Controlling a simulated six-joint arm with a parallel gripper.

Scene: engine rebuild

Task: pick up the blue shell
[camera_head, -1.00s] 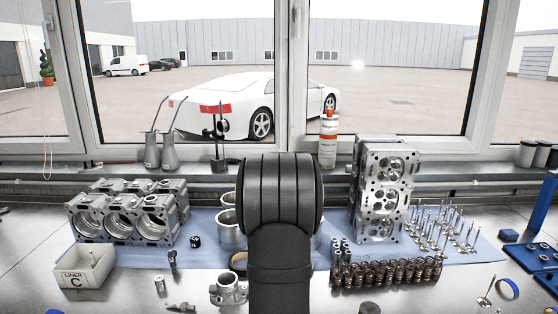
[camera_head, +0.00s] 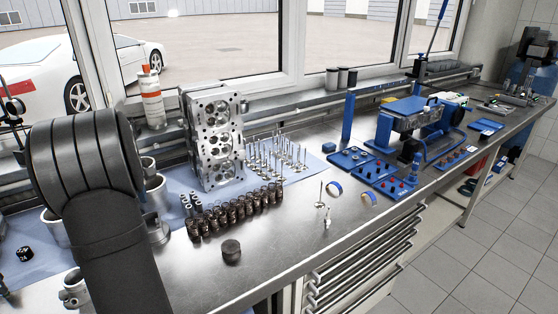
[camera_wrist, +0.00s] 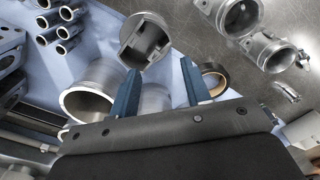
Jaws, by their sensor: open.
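I cannot tell which one the task names. My gripper (camera_wrist: 160,67) shows in the wrist view with its two blue fingers apart and nothing held between them. It is over the blue mat near metal cylinders, and no blue shell shows in that view. In the head view my arm hides the gripper.
A cylinder head (camera_head: 217,140), valve springs (camera_head: 235,210) and upright valves (camera_head: 280,158) stand between my arm and the shells. A dark round part (camera_head: 231,251) is on the front bench. A metal cylinder (camera_wrist: 90,92) and a piston (camera_wrist: 146,42) are close to my fingers.

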